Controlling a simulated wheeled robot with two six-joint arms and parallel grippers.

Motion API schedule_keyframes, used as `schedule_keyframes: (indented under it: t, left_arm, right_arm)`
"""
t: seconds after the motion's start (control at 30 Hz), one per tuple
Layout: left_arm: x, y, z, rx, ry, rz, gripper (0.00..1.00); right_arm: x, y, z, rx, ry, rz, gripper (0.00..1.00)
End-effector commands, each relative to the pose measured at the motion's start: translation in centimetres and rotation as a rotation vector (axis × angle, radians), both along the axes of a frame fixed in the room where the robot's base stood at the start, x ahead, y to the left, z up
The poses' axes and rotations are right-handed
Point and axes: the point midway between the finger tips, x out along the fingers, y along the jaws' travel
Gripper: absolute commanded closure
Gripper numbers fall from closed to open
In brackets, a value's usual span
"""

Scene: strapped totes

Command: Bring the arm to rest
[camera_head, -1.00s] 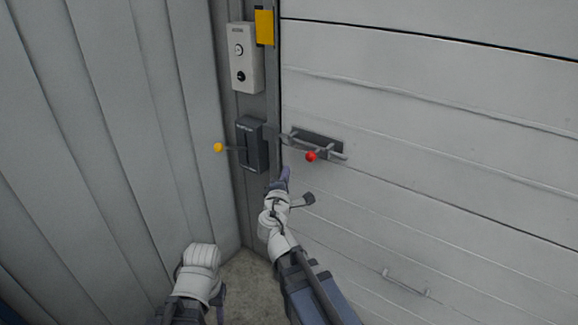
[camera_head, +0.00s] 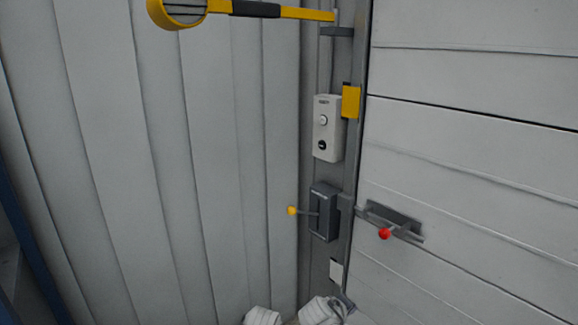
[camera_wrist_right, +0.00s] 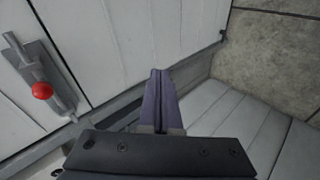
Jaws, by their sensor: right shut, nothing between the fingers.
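My right gripper (camera_head: 346,301) shows at the bottom edge of the head view, partly cut off, below the door bolt and apart from it. In the right wrist view its two purple fingers (camera_wrist_right: 158,100) are together with nothing between them. My left arm shows only as a white wrist part at the bottom edge of the head view; its fingers are out of the picture.
A bolt with a red knob (camera_head: 384,233) sits on the white panelled door (camera_head: 470,150); the knob also shows in the right wrist view (camera_wrist_right: 42,91). A dark box (camera_head: 323,212) with a yellow-knobbed lever (camera_head: 292,211) and a pale button box (camera_head: 327,128) are on the frame. A yellow bar (camera_head: 305,14) crosses above.

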Motion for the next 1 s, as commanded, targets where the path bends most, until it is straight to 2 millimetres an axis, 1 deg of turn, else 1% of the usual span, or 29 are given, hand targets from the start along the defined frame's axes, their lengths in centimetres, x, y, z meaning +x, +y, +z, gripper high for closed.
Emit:
schedule_keyframes:
  t: [0.03, 0.1, 0.2, 0.27, 0.3, 0.43, 0.47, 0.5, 0.67, 0.9, 1.0]
  left_arm:
    - [0.0, 0.0, 0.0, 0.000, 0.000, 0.000, 0.50]
    - [0.0, 0.0, 0.0, 0.000, 0.000, 0.000, 0.50]
    - [0.0, 0.0, 0.0, 0.000, 0.000, 0.000, 0.50]
    - [0.0, 0.0, 0.0, 0.000, 0.000, 0.000, 0.50]
    - [0.0, 0.0, 0.0, 0.000, 0.000, 0.000, 0.50]
    - [0.0, 0.0, 0.0, 0.000, 0.000, 0.000, 0.50]
    - [0.0, 0.0, 0.6, 0.000, 0.000, 0.000, 0.50]
    - [0.0, 0.0, 2.2, 0.000, 0.000, 0.000, 0.50]
    - [0.0, 0.0, 5.4, 0.000, 0.000, 0.000, 0.50]
    - [0.0, 0.0, 11.1, 0.000, 0.000, 0.001, 0.50]
    - [0.0, 0.0, 12.9, 0.000, 0.000, 0.001, 0.50]
  right_arm:
    - [-1.8, 1.5, -1.8, 0.089, 0.067, -0.043, 1.00]
    - [-4.4, 3.5, -3.9, 0.203, 0.166, -0.103, 1.00]
    - [-7.8, 6.4, -5.9, 0.331, 0.301, -0.166, 1.00]
    - [-9.7, 8.0, -6.7, 0.393, 0.377, -0.195, 1.00]
    - [-11.0, 9.0, -7.1, 0.429, 0.428, -0.212, 1.00]
    - [-15.1, 12.3, -7.8, 0.533, 0.594, -0.254, 1.00]
    - [-15.6, 12.8, -7.2, 0.548, 0.618, -0.261, 1.00]
    - [-15.4, 12.5, -5.6, 0.543, 0.608, -0.261, 1.00]
    - [-15.3, 12.5, -2.4, 0.541, 0.604, -0.260, 1.00]
    - [-15.2, 12.4, 3.4, 0.540, 0.601, -0.259, 1.00]
    - [-15.2, 12.4, 5.1, 0.540, 0.601, -0.259, 1.00]
